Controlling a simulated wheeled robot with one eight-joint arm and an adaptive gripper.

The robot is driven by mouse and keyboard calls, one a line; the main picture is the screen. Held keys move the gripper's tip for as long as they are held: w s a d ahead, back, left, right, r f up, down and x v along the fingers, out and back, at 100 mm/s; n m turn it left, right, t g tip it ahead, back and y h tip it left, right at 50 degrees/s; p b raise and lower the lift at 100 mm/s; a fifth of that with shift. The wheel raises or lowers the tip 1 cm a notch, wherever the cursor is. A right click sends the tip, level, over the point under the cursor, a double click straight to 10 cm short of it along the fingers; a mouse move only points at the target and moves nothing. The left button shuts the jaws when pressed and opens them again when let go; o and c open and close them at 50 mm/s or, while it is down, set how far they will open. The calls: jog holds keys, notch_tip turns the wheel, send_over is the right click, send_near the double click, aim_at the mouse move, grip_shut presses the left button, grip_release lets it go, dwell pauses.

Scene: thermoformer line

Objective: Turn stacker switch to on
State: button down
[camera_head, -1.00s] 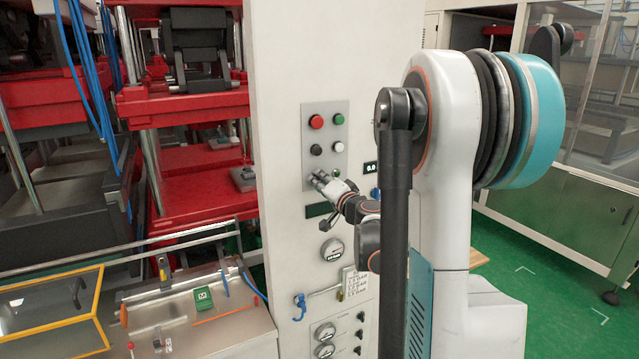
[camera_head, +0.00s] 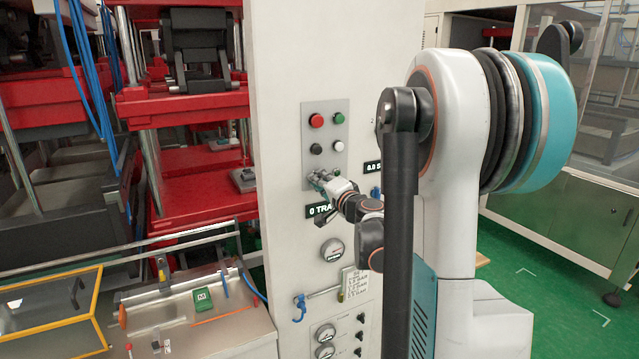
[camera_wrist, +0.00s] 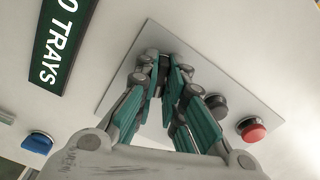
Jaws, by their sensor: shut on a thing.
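The stacker switch sits at the bottom of a grey control plate (camera_head: 326,111) on the tall white cabinet. It is mostly hidden by my gripper; only a dark part (camera_wrist: 158,82) shows between the fingers in the wrist view. My gripper (camera_head: 318,179) reaches the plate from the right, with its teal fingers (camera_wrist: 168,78) closed around that dark part. The switch's marking and exact angle cannot be read. Just below, a display (camera_head: 319,210) is lit; the wrist view shows it reading "0 TRAYS" (camera_wrist: 62,38).
Above my gripper are a red button (camera_head: 316,121), a green button (camera_head: 339,118), a black one (camera_head: 316,149) and a white one (camera_head: 339,146). A blue knob (camera_wrist: 37,143) and a small display (camera_head: 373,168) are nearby. A gauge (camera_head: 332,250) sits below. Red press plates stand left.

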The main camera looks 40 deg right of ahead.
jog(key=shift+m+b, duration=0.45)
jog(key=shift+m, duration=0.95)
jog(key=c, duration=1.6)
grip_release()
jog(key=shift+m, duration=0.4)
jog(key=v, duration=1.2)
